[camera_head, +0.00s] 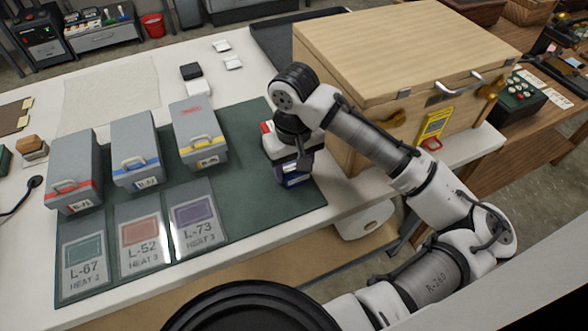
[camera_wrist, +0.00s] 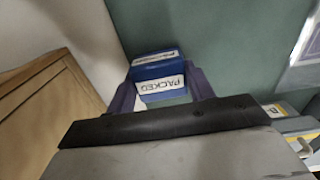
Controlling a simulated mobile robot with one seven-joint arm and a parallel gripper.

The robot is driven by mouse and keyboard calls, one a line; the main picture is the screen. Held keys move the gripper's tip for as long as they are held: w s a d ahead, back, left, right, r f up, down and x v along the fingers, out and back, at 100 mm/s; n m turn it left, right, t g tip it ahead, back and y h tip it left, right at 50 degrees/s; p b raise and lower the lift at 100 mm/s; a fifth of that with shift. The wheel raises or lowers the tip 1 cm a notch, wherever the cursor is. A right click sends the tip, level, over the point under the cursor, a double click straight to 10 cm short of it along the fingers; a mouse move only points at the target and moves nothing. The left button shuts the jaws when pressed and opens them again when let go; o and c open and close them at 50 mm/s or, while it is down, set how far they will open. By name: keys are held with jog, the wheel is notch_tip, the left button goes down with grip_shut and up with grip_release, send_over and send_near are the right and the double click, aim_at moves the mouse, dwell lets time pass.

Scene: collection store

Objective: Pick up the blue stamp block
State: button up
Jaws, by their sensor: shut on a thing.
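The blue stamp block (camera_wrist: 159,68) has a white label reading "PACKED" and sits between the two fingers of my gripper (camera_wrist: 160,98) in the wrist view. My gripper is shut on it. In the head view the blue stamp block (camera_head: 293,177) shows below my gripper (camera_head: 293,166), over the right part of the green mat (camera_head: 245,185). The fingers partly cover it. I cannot tell whether it touches the mat or hangs just above it.
A large wooden chest (camera_head: 395,50) stands close to the right of my gripper. Three grey boxes with red (camera_head: 73,175), blue (camera_head: 135,150) and yellow (camera_head: 198,135) bands stand to the left. Labelled cards (camera_head: 140,235) lie in front of them. The mat between boxes and gripper is clear.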

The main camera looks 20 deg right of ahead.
aim_at(294, 166)
jog(key=shift+r, duration=0.15)
notch_tip(294, 166, up, 20)
jog(key=b, duration=0.1)
dwell(0.3)
